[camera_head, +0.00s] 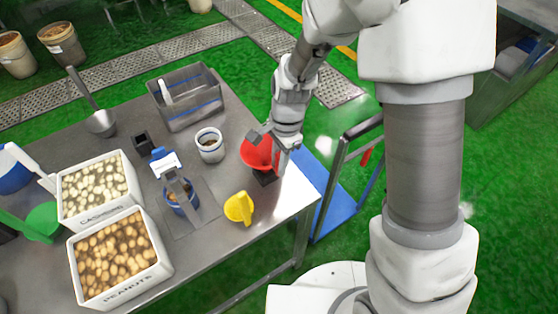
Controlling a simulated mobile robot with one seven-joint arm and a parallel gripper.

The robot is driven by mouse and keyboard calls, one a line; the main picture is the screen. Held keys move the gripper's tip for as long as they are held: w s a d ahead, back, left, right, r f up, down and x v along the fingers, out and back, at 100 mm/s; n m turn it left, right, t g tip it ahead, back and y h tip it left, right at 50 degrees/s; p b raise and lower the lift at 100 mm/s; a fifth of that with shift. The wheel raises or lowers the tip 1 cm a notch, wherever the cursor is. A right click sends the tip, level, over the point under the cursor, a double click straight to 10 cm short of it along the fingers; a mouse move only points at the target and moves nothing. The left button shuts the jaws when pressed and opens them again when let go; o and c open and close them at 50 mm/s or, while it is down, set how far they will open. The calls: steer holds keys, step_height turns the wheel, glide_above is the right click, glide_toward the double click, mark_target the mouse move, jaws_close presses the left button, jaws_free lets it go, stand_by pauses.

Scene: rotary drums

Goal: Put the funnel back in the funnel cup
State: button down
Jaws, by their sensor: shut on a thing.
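The red funnel (256,153) is at the right side of the steel table, its wide mouth facing up and to the left. My gripper (270,147) is shut on the funnel at its right side, with the fingers at its rim. A dark block-like shape (264,178) shows just below the funnel; I cannot tell whether it is a cup, the funnel's lower part or shadow. The funnel's spout is hidden. A small black square cup (142,141) stands farther left on the table, apart from my gripper; I cannot tell which dark item is the funnel cup.
A white cup (210,145) and a grey metal bin (190,112) stand left of the funnel. A yellow scoop-like item (238,207) lies near the front edge. Boxes of cashews (85,222) and peanuts (109,301) stand at left. A blue-decked cart (332,208) adjoins the table's right.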

steer(key=shift+f+b, duration=0.65)
steer(key=shift+f, duration=0.35)
steer(key=c, duration=0.7)
jaws_free()
steer(key=shift+r, duration=0.1)
steer(key=r, duration=0.5)
steer(key=d+r+p, duration=0.1)
steer(key=r, duration=0.5)
steer(key=w+r, duration=0.1)
steer(key=r, duration=0.5)
steer(key=shift+w+d, duration=0.1)
steer(key=shift+d, duration=0.25)
steer(key=s+d+r+n+t, duration=0.2)
steer(key=s+d+r+n, duration=0.1)
steer(key=s+d, duration=0.1)
steer(key=s+d+r+n+t, duration=0.2)
steer(key=s+d+r+n, duration=0.1)
steer(key=s+d+n, duration=0.1)
steer(key=s+d+r+n+t+h, duration=0.1)
steer(key=s+d+r+n+t, duration=0.1)
steer(key=s+d, duration=0.4)
steer(key=shift+s+d+r+n, duration=0.1)
steer(key=shift+d+r+n, duration=0.2)
steer(key=shift+r+n, duration=0.15)
steer(key=shift+s+d+r+n, duration=0.1)
steer(key=shift+d+r+n, duration=0.25)
steer(key=shift+r, duration=0.2)
